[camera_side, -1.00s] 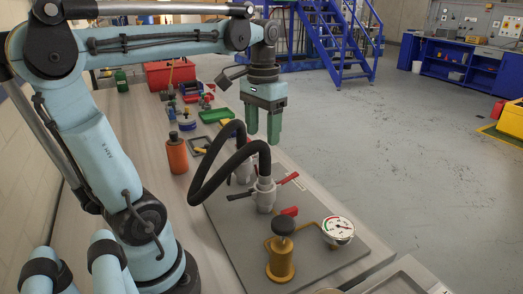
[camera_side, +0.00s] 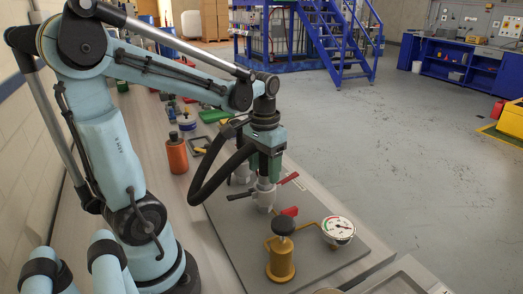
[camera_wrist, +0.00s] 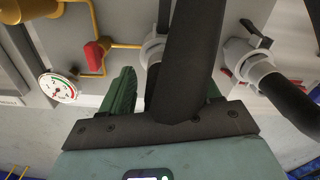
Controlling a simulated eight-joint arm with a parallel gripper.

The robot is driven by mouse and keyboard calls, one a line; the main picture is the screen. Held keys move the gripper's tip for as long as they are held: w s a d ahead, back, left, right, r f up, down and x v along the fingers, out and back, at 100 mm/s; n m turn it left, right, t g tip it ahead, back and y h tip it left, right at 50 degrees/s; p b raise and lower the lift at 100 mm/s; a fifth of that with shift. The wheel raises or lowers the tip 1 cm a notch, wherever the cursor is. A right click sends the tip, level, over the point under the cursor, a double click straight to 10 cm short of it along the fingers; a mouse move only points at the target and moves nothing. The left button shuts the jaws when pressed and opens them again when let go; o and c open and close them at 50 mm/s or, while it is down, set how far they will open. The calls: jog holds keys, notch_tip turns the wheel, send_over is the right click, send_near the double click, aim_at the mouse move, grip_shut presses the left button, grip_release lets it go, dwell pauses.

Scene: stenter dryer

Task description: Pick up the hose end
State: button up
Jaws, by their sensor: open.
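A black hose (camera_side: 213,175) arches above the grey panel, with an end at each of two grey couplings. The nearer coupling (camera_side: 264,197) stands upright on the panel and also shows in the wrist view (camera_wrist: 153,49). My gripper (camera_side: 268,168) is low over this coupling, pointing down. In the wrist view, the green fingers of my gripper (camera_wrist: 166,85) are apart, one on each side of the hose end. The hose (camera_wrist: 190,62) runs close in front of the camera and hides much of the right finger. I cannot tell whether the fingers touch the hose.
The second coupling (camera_wrist: 262,75) stands close beside, with hose attached. Red levers, a pressure gauge (camera_side: 338,231) and a brass valve (camera_side: 281,258) with a black knob are on the grey panel (camera_side: 235,238). An orange bottle (camera_side: 177,155) stands to the left.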

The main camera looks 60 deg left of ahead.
jog(key=shift+f, duration=0.85)
grip_shut()
jog(key=shift+r, duration=0.15)
